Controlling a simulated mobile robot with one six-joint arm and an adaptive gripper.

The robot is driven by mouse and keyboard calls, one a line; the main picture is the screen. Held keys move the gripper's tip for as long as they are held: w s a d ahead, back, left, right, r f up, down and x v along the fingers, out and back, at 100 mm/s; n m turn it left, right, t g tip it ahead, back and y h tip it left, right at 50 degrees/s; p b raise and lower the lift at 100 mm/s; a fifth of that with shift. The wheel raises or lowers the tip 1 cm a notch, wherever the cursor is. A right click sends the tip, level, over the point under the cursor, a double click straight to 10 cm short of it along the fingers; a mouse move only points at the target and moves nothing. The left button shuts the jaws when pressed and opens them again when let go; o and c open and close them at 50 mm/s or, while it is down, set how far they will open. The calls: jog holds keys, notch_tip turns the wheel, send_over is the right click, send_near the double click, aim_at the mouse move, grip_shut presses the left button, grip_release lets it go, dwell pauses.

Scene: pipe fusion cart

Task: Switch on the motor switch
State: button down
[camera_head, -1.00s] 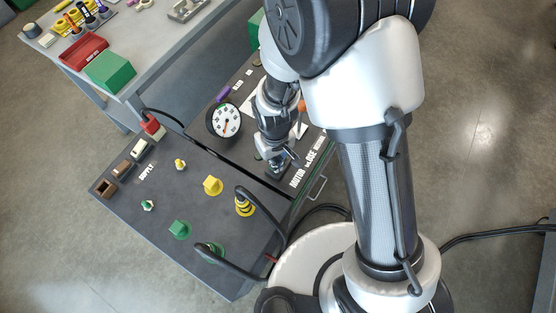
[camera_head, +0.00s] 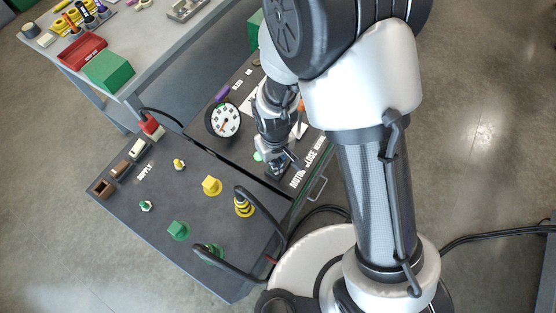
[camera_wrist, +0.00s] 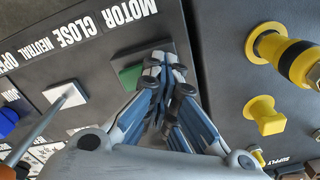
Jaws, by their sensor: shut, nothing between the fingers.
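The motor switch shows in the wrist view as a dark plate with a green part (camera_wrist: 129,76), beside the white MOTOR label (camera_wrist: 132,12). My gripper (camera_wrist: 163,80) is shut and empty, with its fingertips over the switch. They hide most of it, and I cannot tell for sure whether they touch it. In the head view my gripper (camera_head: 280,166) points down at the switch near the cart's right edge, next to the MOTOR label (camera_head: 297,179). A small round green lamp (camera_head: 257,156) just left of the gripper is bright.
A lever on a white base (camera_wrist: 66,97) is left of the switch in the wrist view. A round gauge (camera_head: 224,120) stands up from the cart. Yellow fittings (camera_head: 212,186), green fittings (camera_head: 179,230) and black hoses (camera_head: 265,206) are on the near panel. A workbench (camera_head: 155,62) is behind.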

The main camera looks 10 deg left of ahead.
jog(key=shift+r, duration=0.1)
jog(key=shift+r+p, duration=2.65)
jog(key=shift+r, duration=0.75)
jog(key=shift+r, duration=0.1)
jog(key=w+d+r+m+t, duration=0.1)
jog(key=d+r+m, duration=0.1)
jog(key=d+r, duration=0.5)
jog(key=w+d+r+m+t, duration=0.1)
jog(key=d+r+m, duration=0.15)
jog(key=r, duration=0.85)
jog(key=s+d+r+m+t, duration=0.2)
jog(key=s+d+r+m, duration=0.1)
jog(key=s+d+r, duration=0.8)
jog(key=shift+s+t, duration=0.15)
jog(key=shift+t, duration=0.15)
